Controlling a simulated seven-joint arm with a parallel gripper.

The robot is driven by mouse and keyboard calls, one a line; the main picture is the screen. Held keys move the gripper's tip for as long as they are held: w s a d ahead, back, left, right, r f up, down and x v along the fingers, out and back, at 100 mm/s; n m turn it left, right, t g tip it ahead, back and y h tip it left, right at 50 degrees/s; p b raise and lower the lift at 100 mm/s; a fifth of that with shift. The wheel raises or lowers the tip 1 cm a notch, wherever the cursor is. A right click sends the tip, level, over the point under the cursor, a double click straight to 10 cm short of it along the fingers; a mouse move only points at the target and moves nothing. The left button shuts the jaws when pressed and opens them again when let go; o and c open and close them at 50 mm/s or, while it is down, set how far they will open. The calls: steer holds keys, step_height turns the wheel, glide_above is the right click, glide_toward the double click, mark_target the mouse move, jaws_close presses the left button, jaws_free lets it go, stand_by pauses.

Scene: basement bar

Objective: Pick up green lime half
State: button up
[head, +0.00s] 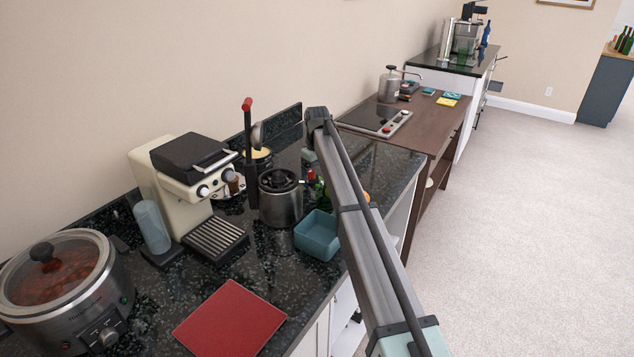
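I cannot clearly make out a green lime half. A small dark green shape (319,190) shows beside my arm, behind the blue square bowl, with a red bit above it; it is too small to identify. My arm reaches from the bottom right up over the black counter (273,265), and its far end is above the counter's back part. I do not see my gripper's fingers. The arm hides part of the counter's right side, including most of a small orange thing (367,196).
On the counter stand a slow cooker (110,292), a cream coffee machine (165,185), a steel pot (281,208), a red-handled press (249,170), a blue bowl (317,240) and a red board (230,320). A brown table (435,115) with a cooktop is beyond. Carpet at right is clear.

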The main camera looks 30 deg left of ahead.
steer(key=shift+c, duration=0.2)
steer(key=c, duration=1.1)
